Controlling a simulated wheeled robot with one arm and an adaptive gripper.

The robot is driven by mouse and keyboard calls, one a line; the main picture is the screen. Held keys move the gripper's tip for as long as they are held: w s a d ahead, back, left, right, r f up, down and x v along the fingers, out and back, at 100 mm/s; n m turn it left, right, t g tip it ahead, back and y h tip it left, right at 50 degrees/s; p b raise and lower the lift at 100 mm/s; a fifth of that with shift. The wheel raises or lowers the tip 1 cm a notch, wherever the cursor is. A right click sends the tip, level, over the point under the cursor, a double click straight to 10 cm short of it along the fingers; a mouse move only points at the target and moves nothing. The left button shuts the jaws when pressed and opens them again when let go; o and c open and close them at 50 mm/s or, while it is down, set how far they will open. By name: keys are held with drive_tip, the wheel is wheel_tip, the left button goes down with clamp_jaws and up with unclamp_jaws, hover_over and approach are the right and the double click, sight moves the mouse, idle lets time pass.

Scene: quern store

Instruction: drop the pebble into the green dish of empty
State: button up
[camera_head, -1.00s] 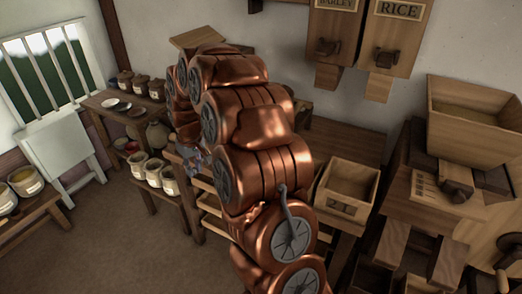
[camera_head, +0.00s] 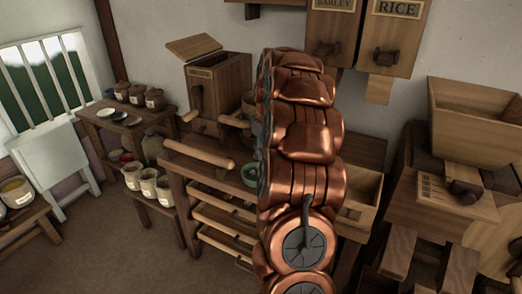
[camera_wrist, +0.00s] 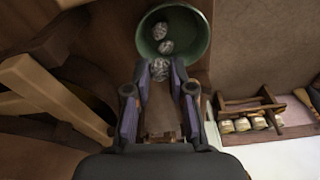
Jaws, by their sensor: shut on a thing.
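My gripper (camera_wrist: 159,75) is shut on a grey speckled pebble (camera_wrist: 159,69), which sits between its purple fingertips in the wrist view. The green dish (camera_wrist: 201,38) is just beyond the fingertips, and the held pebble overlaps its near rim in the picture. I cannot tell how high the pebble is over the dish. Two more grey pebbles, a farther one (camera_wrist: 160,31) and a nearer one (camera_wrist: 166,47), lie inside the dish. In the head view a green dish (camera_head: 249,174) shows on the wooden bench, partly hidden by my arm. My gripper is hidden there.
A lidded wooden box with a crank (camera_head: 222,84) stands at the back of the bench. A wooden roller bar (camera_head: 198,155) lies along the bench's front. An open wooden bin (camera_head: 357,198) is right of my arm. A side table with jars (camera_head: 128,122) is at left.

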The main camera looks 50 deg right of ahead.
drive_tip(key=shift+f+b, duration=0.6)
drive_tip(key=shift+f, duration=1.95)
drive_tip(key=o, duration=0.9)
drive_tip(key=r, duration=0.4)
drive_tip(key=s+r, duration=0.1)
drive_tip(key=r, duration=0.7)
drive_tip(key=shift+s+d, duration=0.1)
drive_tip(key=shift+s, duration=0.3)
